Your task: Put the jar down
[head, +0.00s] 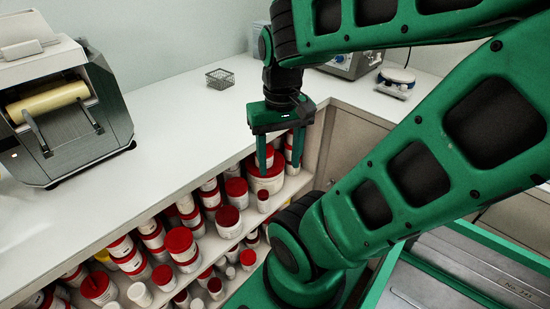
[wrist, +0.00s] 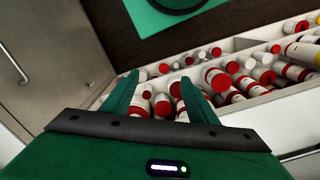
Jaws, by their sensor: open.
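My gripper (head: 279,163) is open, pointing down at the front edge of the white counter, with its fingers reaching in front of the shelves of jars. A wide white jar with a red lid (head: 265,180) is just behind and below the fingertips, on the upper shelf. In the wrist view my gripper (wrist: 160,86) has its two green fingers apart, with several red-and-white jars (wrist: 162,106) showing between and beyond them. Nothing is clearly held. I cannot tell which of these jars is the task's jar, or whether a finger touches one.
The shelves under the counter (head: 180,110) are crowded with red-lidded jars (head: 181,243). On the counter are a roller mill (head: 62,110), a small wire basket (head: 220,78) and a scale (head: 396,82). The counter's middle is clear. A cabinet (wrist: 50,60) shows left in the wrist view.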

